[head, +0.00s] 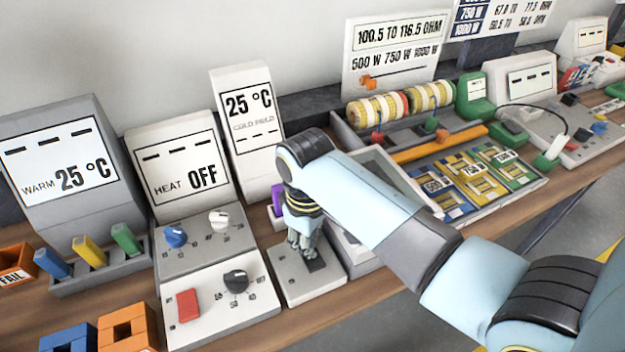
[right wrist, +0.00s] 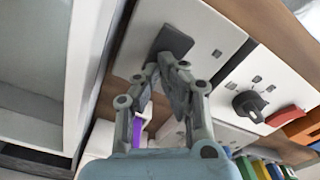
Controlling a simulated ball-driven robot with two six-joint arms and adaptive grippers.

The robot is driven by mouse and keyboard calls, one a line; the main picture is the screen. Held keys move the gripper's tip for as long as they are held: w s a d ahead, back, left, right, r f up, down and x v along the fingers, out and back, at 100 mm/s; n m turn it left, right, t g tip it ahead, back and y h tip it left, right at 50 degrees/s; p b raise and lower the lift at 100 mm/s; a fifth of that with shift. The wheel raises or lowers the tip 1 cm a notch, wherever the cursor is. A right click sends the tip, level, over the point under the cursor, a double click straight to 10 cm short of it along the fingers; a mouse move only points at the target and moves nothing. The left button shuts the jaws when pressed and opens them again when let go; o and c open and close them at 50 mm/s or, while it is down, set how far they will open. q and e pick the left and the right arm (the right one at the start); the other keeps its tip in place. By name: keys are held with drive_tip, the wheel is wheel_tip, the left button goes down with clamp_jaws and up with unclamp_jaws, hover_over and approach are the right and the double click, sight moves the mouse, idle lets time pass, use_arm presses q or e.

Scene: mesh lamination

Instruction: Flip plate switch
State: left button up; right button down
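The plate switch is a dark flat paddle (head: 315,264) on a pale plate (head: 308,287) near the bench's front edge. In the right wrist view the dark paddle (right wrist: 173,41) sits on its pale plate (right wrist: 208,42). My right gripper (head: 303,250) points down over this plate, right behind the paddle. In the right wrist view its fingers (right wrist: 163,66) are drawn together with their tips at the paddle's near edge; I cannot tell whether they touch. Nothing shows held between them. My left gripper is not in view.
Left of the plate is a panel with a black knob (head: 236,281) and a red block (head: 188,305). Behind it, a HEAT OFF display (head: 186,170) and a COLD FIELD display (head: 248,115) stand upright. A purple object (head: 275,217) is close behind my gripper.

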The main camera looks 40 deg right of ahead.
drive_tip(key=shift+r+p, duration=1.35)
drive_tip(key=shift+r, duration=2.1)
